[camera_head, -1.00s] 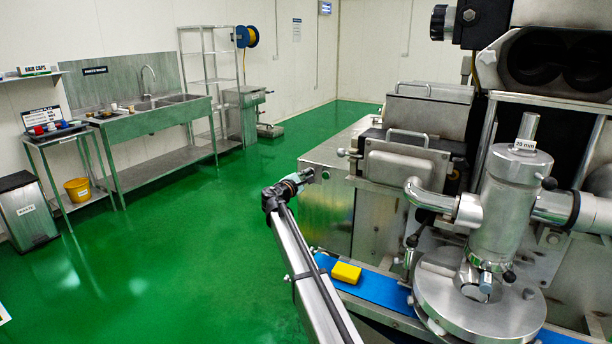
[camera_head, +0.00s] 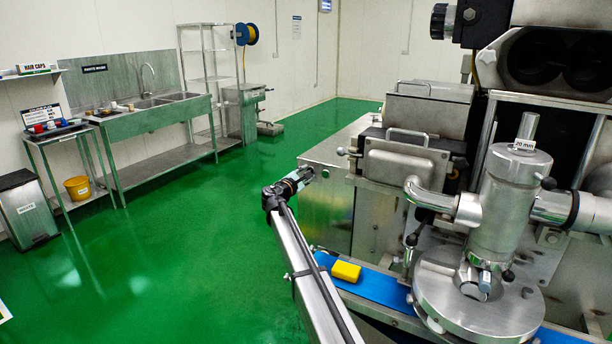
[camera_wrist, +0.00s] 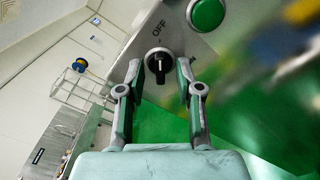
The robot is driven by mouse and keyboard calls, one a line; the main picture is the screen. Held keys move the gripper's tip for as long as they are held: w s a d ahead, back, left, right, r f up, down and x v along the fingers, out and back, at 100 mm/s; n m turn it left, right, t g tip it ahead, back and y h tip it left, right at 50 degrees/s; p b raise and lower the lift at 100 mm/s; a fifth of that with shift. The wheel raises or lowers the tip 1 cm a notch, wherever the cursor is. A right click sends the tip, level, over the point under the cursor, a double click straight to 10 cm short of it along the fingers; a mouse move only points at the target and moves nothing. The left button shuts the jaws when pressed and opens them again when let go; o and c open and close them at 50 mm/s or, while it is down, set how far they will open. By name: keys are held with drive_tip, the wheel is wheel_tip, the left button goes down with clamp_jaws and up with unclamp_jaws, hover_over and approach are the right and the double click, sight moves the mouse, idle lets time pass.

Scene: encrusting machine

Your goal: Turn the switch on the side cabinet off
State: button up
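In the wrist view the switch is a black knob (camera_wrist: 158,66) on a pale round base, set in a grey metal panel (camera_wrist: 175,22). The letters OFF are printed beside it on the panel. The knob's grip runs roughly up and down in the picture; I cannot tell for sure which mark it points to. My gripper (camera_wrist: 159,70) is open, with one finger on each side of the knob and a visible gap to it. In the head view my gripper (camera_head: 303,176) is at the left end of the machine's steel cabinet (camera_head: 328,195); the switch is hidden there.
A green round button (camera_wrist: 208,12) sits on the panel close to the switch. In the head view a yellow block (camera_head: 346,271) lies on the blue conveyor belt (camera_head: 385,289) near my arm. The steel filling cylinder (camera_head: 497,210) stands at the right.

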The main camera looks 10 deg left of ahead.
drive_tip(key=shift+s, duration=0.1)
drive_tip(key=v, duration=1.1)
drive_tip(key=shift+s+a, duration=0.15)
drive_tip(key=shift+s, duration=0.25)
drive_tip(key=shift+a, duration=0.1)
